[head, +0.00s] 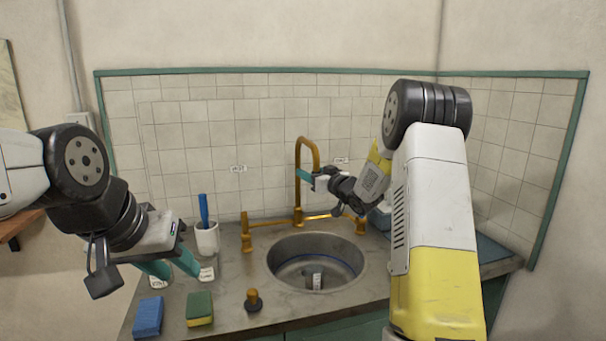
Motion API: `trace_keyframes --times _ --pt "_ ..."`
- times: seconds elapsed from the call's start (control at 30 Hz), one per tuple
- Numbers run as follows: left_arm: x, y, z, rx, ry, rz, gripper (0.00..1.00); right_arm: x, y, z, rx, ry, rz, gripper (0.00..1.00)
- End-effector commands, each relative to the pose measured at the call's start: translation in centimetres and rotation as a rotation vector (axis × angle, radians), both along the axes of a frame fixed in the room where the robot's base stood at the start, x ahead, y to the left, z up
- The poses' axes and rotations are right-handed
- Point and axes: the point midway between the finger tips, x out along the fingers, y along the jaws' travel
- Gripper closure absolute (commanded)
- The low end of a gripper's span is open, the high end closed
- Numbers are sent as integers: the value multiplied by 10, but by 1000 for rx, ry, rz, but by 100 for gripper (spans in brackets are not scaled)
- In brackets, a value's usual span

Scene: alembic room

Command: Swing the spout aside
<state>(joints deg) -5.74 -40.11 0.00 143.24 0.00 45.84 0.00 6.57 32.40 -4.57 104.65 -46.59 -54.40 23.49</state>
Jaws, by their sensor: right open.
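The brass tap's tall hooked spout (298,160) rises behind the round steel sink (282,262), and its curved top bends toward the right. My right gripper (303,176) is at the spout's upper part. One teal finger shows there, against or just in front of the spout; the other finger is hidden, and I cannot tell whether it touches. This gripper is open. My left gripper (174,272) points down over the left end of the counter, its teal fingers apart with nothing between them.
A white cup with a blue brush (206,238) stands left of the sink. A blue sponge (148,316), a green and yellow sponge (200,309) and a small brass-topped plunger (253,299) are in front. Brass tap handles (246,234) flank the spout. Tiled wall stands close behind.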

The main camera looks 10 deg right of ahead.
Motion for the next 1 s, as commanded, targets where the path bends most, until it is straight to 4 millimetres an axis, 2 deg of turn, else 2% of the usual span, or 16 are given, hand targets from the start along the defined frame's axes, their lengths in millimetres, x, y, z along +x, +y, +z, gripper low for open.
trace_keyframes --times 0.07,0.3,0.33,1.0 --pt "0 0 0 0 0 0 64 0 0 0 0 0 0 51" --pt "0 0 0 0 0 0 64 0 0 0 0 0 0 97" --pt "0 0 0 0 0 0 64 0 0 0 0 0 -1 100" --pt "0 0 0 0 0 0 64 -1 0 0 0 1 -1 100"
